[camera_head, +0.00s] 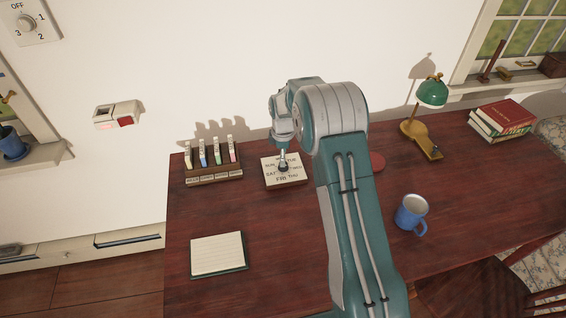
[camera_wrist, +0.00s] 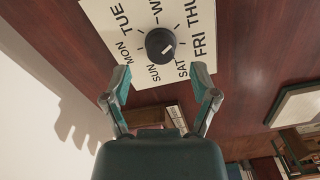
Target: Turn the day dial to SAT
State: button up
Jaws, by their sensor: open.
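The day dial is a black round knob (camera_wrist: 160,44) on a cream board (camera_wrist: 105,22) printed with day names. In the wrist view a short white mark shows on the knob's lower right part; I cannot tell exactly which day it marks. SAT is at the lower right of the knob, between FRI and SUN. In the head view the board (camera_head: 297,183) lies on the desk, with its knob (camera_head: 283,166) showing. My gripper (camera_wrist: 161,76) is open and empty, its fingers spread apart and appearing below the knob in the wrist view. I see no contact with the knob.
The dark red desk (camera_head: 320,245) also holds a rack of coloured markers (camera_head: 215,172), a notepad (camera_head: 218,254), a blue mug (camera_head: 411,212), a green lamp (camera_head: 432,93) and stacked books (camera_head: 502,121). The desk in front of the board is clear.

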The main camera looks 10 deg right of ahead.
jog(key=shift+f, duration=1.7)
grip_shut()
